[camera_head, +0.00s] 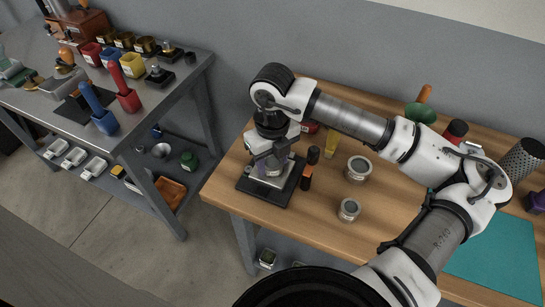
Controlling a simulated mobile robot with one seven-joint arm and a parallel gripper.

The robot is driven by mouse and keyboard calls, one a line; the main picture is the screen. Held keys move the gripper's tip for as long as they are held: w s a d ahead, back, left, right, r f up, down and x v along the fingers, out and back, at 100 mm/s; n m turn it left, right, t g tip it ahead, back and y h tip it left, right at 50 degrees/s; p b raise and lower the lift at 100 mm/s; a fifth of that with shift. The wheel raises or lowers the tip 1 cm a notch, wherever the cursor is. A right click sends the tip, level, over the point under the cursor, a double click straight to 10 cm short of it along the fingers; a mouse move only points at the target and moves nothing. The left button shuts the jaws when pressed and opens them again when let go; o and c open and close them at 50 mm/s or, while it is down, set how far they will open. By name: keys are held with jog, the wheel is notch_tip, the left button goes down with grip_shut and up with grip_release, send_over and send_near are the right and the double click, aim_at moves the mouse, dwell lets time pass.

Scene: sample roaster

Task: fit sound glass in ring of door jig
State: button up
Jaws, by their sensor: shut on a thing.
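My gripper (272,160) points down over the door jig at the left end of the wooden bench. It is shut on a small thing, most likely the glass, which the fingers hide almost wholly. The jig has a dark square base (282,198) with a pale metal part on it, right below my fingers. The ring of the jig cannot be made out behind the gripper. I cannot tell whether the held piece touches the jig.
A dark upright tool with an orange band (308,172) stands close right of the jig. A teal mat (498,258) lies at right. A grey bench (150,95) with coloured cups stands left, across a gap.

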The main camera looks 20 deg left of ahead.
aim_at(272, 162)
jog(key=shift+f+b, duration=0.25)
jog(key=shift+b, duration=0.1)
jog(key=o, duration=1)
jog(key=shift+r, duration=0.1)
jog(key=shift+o, duration=0.2)
jog(key=shift+r, duration=0.1)
jog(key=shift+r+p, duration=0.2)
jog(key=shift+p, duration=0.3)
notch_tip(272, 162, up, 12)
jog(key=b, duration=0.2)
jog(key=shift+s+f, duration=0.1)
jog(key=shift+f, duration=0.1)
